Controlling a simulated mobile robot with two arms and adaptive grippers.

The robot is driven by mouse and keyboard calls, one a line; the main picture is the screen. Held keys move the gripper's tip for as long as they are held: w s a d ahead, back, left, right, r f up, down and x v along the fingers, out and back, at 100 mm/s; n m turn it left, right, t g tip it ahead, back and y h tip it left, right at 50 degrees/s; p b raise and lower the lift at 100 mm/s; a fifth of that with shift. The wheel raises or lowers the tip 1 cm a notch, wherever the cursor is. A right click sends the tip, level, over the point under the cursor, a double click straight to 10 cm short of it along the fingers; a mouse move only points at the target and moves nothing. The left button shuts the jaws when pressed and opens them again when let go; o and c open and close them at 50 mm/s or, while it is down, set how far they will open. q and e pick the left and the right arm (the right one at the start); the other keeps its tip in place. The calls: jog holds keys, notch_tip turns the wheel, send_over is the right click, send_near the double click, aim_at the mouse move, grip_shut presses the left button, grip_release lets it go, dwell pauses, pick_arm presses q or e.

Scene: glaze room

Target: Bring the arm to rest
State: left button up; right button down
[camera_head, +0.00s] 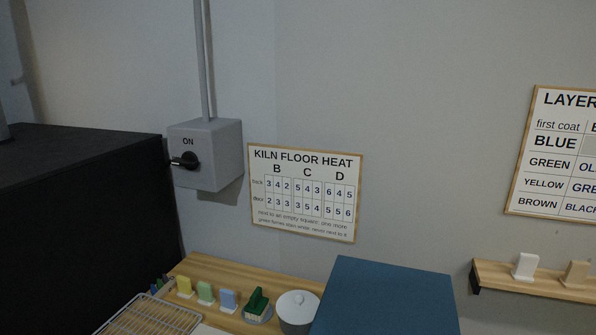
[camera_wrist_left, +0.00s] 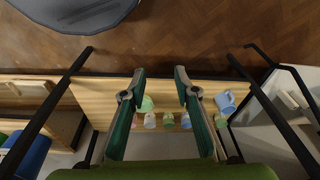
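My left gripper (camera_wrist_left: 160,72) shows in the left wrist view with its two fingers apart and nothing between the tips. It is above a wooden table (camera_wrist_left: 220,90), with several small coloured pots or cups beyond the fingers. Neither of my grippers shows in the head view, and my right gripper is in neither view.
A blue mug (camera_wrist_left: 225,102) is right of the fingers.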

pick_arm(q)
jog(key=s+a+f+g+b, duration=0.1)
jog(key=s+a+f+b, duration=0.2)
jog(key=s+f, duration=1.3)
notch_tip(320, 180, down, 3)
jog(key=shift+r+b, duration=0.1)
jog(key=shift+b, duration=0.5)
